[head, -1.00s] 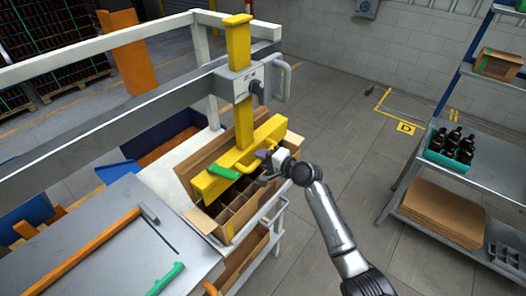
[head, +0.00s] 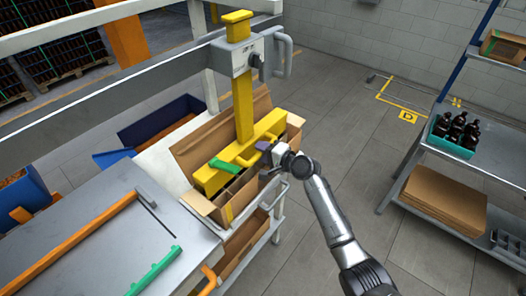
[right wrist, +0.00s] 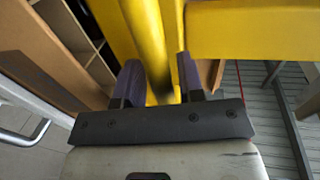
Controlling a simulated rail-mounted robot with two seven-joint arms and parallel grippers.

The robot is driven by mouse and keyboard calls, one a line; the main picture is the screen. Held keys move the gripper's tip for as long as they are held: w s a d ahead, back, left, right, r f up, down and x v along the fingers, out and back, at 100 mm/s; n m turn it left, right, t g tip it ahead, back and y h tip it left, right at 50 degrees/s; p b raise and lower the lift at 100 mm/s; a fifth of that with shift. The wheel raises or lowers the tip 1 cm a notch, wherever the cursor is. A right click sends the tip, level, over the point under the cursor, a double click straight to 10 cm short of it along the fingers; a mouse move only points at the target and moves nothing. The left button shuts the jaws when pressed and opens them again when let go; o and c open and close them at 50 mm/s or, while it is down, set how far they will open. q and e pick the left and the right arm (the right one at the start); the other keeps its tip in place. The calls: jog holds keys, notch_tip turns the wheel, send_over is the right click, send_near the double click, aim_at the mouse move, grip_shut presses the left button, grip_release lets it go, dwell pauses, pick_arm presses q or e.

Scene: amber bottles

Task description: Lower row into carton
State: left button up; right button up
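A yellow lifting beam (head: 215,177) hangs from a yellow upright post (head: 242,95) over an open cardboard carton (head: 200,146). The beam is low, down at about the carton's opening. A green lever (head: 222,166) sticks out from the beam. My right gripper (head: 264,148) is at a yellow handle on the beam's right part. Carton dividers (right wrist: 80,25) show there at upper left. Bottles under the beam are hidden. My left gripper is out of view.
A grey guide frame with a bracket (head: 240,57) carries the post. A grey table (head: 110,235) is at left. A shelf rack at right holds a teal crate (head: 452,145) of dark bottles (head: 458,128) and flat cardboard (head: 440,195). Floor between is clear.

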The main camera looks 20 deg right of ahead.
jog(key=shift+o, duration=0.7)
jog(key=shift+s+d+r, duration=0.1)
jog(key=shift+s+d, duration=0.05)
jog(key=v, duration=1.3)
jog(key=shift+s, duration=0.2)
jog(key=shift+d, duration=0.15)
